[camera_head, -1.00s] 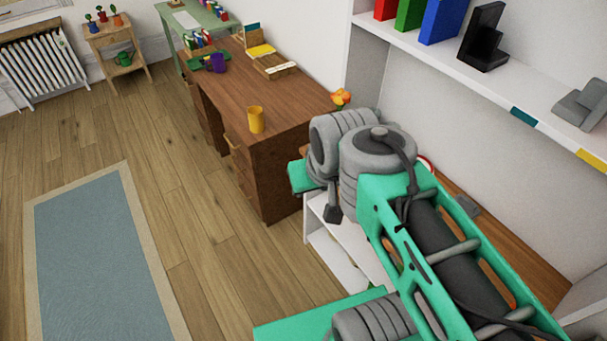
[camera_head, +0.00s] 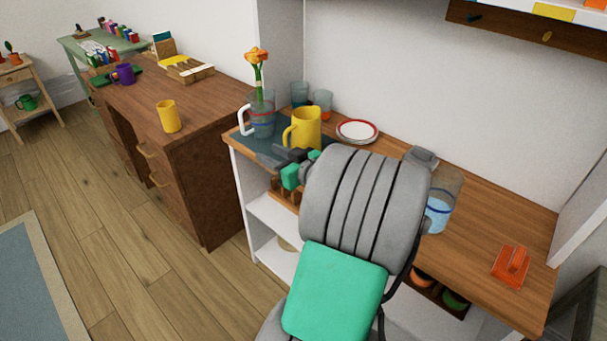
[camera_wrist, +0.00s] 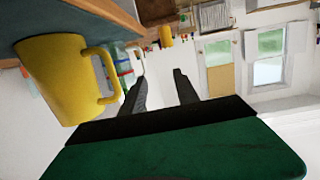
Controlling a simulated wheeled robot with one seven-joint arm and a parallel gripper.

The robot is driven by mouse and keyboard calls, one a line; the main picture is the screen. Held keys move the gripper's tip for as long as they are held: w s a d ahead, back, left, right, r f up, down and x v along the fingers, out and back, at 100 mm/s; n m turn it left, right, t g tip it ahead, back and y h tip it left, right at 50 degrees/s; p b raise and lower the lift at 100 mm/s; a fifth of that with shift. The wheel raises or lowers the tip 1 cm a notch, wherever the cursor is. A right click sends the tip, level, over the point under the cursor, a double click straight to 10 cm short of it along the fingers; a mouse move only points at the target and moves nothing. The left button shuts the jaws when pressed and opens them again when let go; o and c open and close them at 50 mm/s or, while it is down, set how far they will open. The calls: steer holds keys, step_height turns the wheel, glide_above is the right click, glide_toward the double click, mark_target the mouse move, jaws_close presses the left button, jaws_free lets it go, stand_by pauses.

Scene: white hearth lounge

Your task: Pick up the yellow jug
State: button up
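The yellow jug (camera_head: 307,126) stands upright on the wooden top of the white shelf unit in the head view, its handle toward the left. My arm hides part of the area just in front of it. In the wrist view the jug (camera_wrist: 58,75) is large at the left, upside down in the picture, its handle pointing toward my fingers. My gripper (camera_wrist: 160,76) is open, with nothing between its two dark fingers. In the head view my gripper (camera_head: 275,156) is low in front of the jug, left of its handle side. The jug is outside the fingers.
A glass pitcher (camera_head: 263,118) with an orange flower stands left of the jug. Glasses (camera_head: 321,103) are behind it and a red-rimmed plate (camera_head: 357,131) is to its right. A yellow cup (camera_head: 168,117) stands on the brown desk (camera_head: 205,110). A blue-banded clear vessel (camera_head: 440,205) is right of my arm.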

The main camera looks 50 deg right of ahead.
mark_target(285, 140)
steer(key=s+d+h, duration=0.1)
steer(key=d, duration=0.1)
steer(key=s+d+f+m+t+b, duration=0.1)
steer(key=d, duration=0.1)
steer(key=s+d+h, duration=0.1)
steer(key=d, duration=0.1)
steer(key=shift+s+f+m+t+h, duration=0.3)
steer(key=shift+s+f, duration=0.1)
steer(key=w, duration=0.2)
steer(key=w+d, duration=0.1)
steer(key=w, duration=0.2)
steer(key=w+p, duration=0.1)
steer(key=w, duration=0.1)
steer(key=shift+w+d+r, duration=0.2)
steer(key=shift+d+r, duration=0.15)
jaws_close()
steer(key=shift+r, duration=0.1)
